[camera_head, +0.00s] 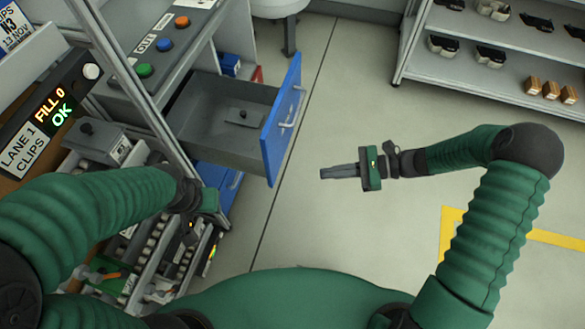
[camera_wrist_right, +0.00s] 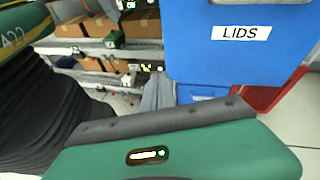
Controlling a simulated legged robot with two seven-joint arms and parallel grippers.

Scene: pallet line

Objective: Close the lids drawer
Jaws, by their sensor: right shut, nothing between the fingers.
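The lids drawer stands pulled out of the grey cabinet, its blue front (camera_head: 283,120) with a pale handle facing right. Its grey tray (camera_head: 205,135) is exposed, with one dark knobbed piece (camera_head: 243,118) inside. In the right wrist view the blue front (camera_wrist_right: 200,55) carries a white "LIDS" label (camera_wrist_right: 241,33). My right gripper (camera_head: 323,173) is shut and empty, to the right of and nearer than the drawer front, pointing left and apart from it in the head view. My left gripper (camera_head: 208,203) is low by the cabinet; its fingers are hidden.
A console with green, orange and blue buttons (camera_head: 163,45) sits above the drawer. Another blue drawer front (camera_head: 217,182) is below it. Shelves (camera_head: 480,65) with small parts stand at the back right. The floor (camera_head: 350,110) right of the drawer is clear.

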